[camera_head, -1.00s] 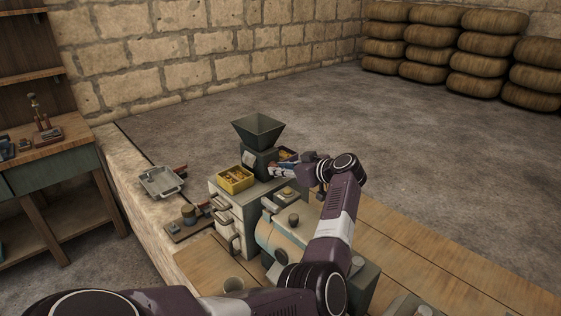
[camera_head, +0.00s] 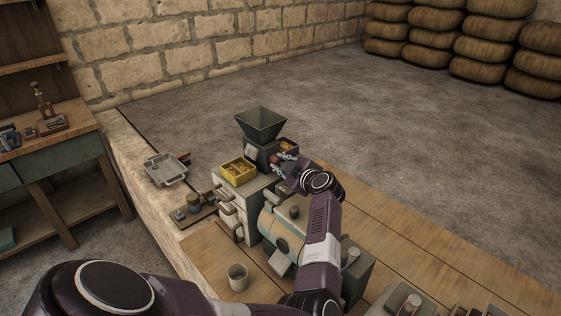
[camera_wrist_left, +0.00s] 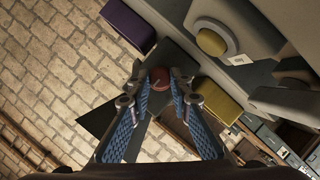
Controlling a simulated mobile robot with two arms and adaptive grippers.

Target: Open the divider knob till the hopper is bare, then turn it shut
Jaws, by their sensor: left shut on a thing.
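The dark green hopper (camera_head: 261,126), a square funnel, stands upright on a dark divider body. Its visible inner walls look bare; its bottom cannot be made out. A round reddish knob (camera_wrist_left: 159,78) sits between the fingertips in the left wrist view. My left gripper (camera_head: 277,161) is shut on this knob, just below the hopper; it also shows in the left wrist view (camera_wrist_left: 155,82). A yellow bin (camera_head: 238,173) holding yellowish pieces stands left of the divider. My right gripper is out of view.
A blue-grey drum machine (camera_head: 285,228) lies close under my left arm. A cup (camera_head: 237,277) stands on the wooden table (camera_head: 207,254). A grey tray (camera_head: 167,169) rests on the stone ledge at left. Open floor lies behind the hopper.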

